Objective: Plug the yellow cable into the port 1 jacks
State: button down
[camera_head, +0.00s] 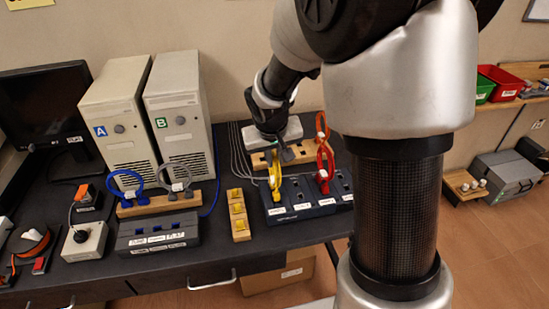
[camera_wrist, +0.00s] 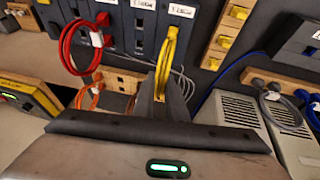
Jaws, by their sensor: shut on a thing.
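The yellow cable (camera_head: 275,174) is a bent loop above the left part of the dark blue port box (camera_head: 299,211). My gripper (camera_head: 284,156) reaches down from behind and is shut on it. In the wrist view, the yellow cable (camera_wrist: 166,62) runs from between my fingers (camera_wrist: 172,88) to the box face, below a white label (camera_wrist: 181,10). Whether its plug sits inside a jack or only touches the face cannot be told. The labels are too small to read surely. A red cable (camera_head: 324,164) stands at the box's neighbouring section, right of the yellow one.
An orange cable (camera_head: 322,127) stands on the wooden block (camera_head: 263,158) behind the box. A wooden strip with yellow pieces (camera_head: 239,216) lies left of the box. Farther left are blue (camera_head: 126,181) and grey (camera_head: 176,171) cables and two computer towers (camera_head: 180,118). Grey wires hang behind.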

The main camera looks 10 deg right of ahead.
jog(key=shift+f+b, duration=0.3)
jog(key=shift+b, duration=0.1)
dwell(0.6)
jog(key=c, duration=1)
grip_release()
jog(key=shift+c, duration=0.2)
jog(key=d+p+v, duration=0.1)
jog(key=p+v, duration=0.2)
jog(key=v, duration=0.4)
jog(key=shift+a+r+p, duration=0.25)
jog(key=shift+a+p, duration=0.05)
jog(key=shift+a, duration=0.25)
jog(key=shift+s, duration=0.1)
